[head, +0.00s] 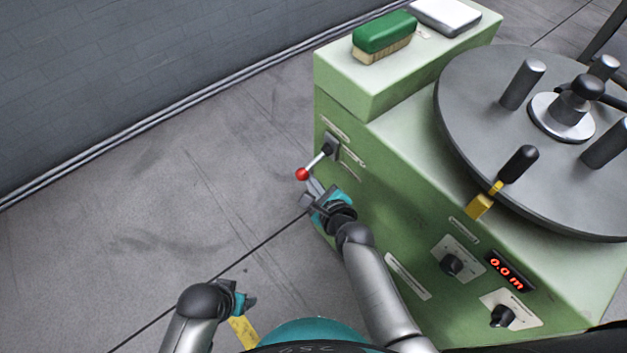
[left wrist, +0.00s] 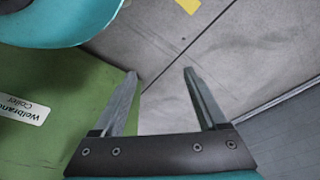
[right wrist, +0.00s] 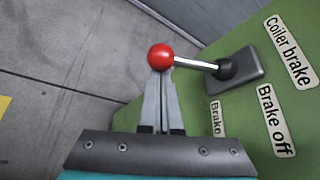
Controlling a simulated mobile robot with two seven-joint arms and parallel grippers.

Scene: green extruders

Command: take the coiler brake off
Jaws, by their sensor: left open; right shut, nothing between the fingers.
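The coiler brake is a lever with a red ball knob (head: 302,174) on the side of the green machine (head: 385,190). In the right wrist view the red knob (right wrist: 160,57) is at the end of a metal rod, which runs to a dark pivot on a grey plate (right wrist: 236,72). Labels there read "Coiler brake" (right wrist: 290,50) and "Brake off" (right wrist: 276,120); another "Brake" label is partly cut off from view. My right gripper (head: 312,190) is shut and empty, its fingertips right at the knob; contact is unclear. My left gripper (left wrist: 162,72) is open and empty, low beside the machine.
A dark round coiler plate (head: 470,130) with upright posts lies on the machine. A black-handled yellow part (head: 481,206) stands at its edge. Dials and a red "0.0 m" display (head: 507,269) are nearer. A green brush (head: 384,33) lies on top. Floor at left is clear.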

